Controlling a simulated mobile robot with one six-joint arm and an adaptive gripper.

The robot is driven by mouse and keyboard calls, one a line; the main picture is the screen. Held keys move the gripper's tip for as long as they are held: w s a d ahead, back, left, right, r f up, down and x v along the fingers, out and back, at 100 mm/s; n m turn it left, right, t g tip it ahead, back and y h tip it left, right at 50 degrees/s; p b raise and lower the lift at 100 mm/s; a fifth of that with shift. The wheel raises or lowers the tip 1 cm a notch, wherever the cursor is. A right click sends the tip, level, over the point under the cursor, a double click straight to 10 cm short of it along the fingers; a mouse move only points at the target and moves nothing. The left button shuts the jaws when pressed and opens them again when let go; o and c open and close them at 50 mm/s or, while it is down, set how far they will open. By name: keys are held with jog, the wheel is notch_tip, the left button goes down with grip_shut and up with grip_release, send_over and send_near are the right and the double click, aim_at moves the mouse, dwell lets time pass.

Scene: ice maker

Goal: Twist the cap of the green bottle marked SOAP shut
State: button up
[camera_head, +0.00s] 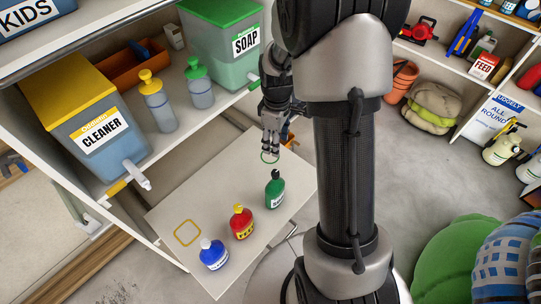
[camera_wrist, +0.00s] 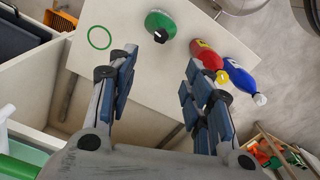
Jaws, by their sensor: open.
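The green bottle (camera_head: 275,190) with a black cap (camera_head: 275,174) stands upright on the pull-out board, at its right part. In the wrist view the green bottle (camera_wrist: 160,22) is at the top middle, with its black cap (camera_wrist: 161,36) towards me. Its marking is too small to read. My gripper (camera_head: 270,150) is above the board, behind the bottle and apart from it. In the wrist view my gripper (camera_wrist: 155,85) has its fingers wide apart with nothing between them.
A red bottle (camera_head: 241,222) and a blue bottle (camera_head: 213,254) stand left of the green one on the board (camera_head: 175,215). The board bears a green ring (camera_wrist: 99,38) and a yellow square outline (camera_head: 187,233). SOAP (camera_head: 225,50) and CLEANER (camera_head: 92,125) dispensers stand on the shelf above.

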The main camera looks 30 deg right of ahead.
aim_at(275, 172)
notch_tip(275, 172, down, 17)
jog(key=b, duration=0.3)
jog(key=shift+s+r, duration=0.1)
jog(key=shift+r, duration=0.1)
jog(key=c, duration=1.1)
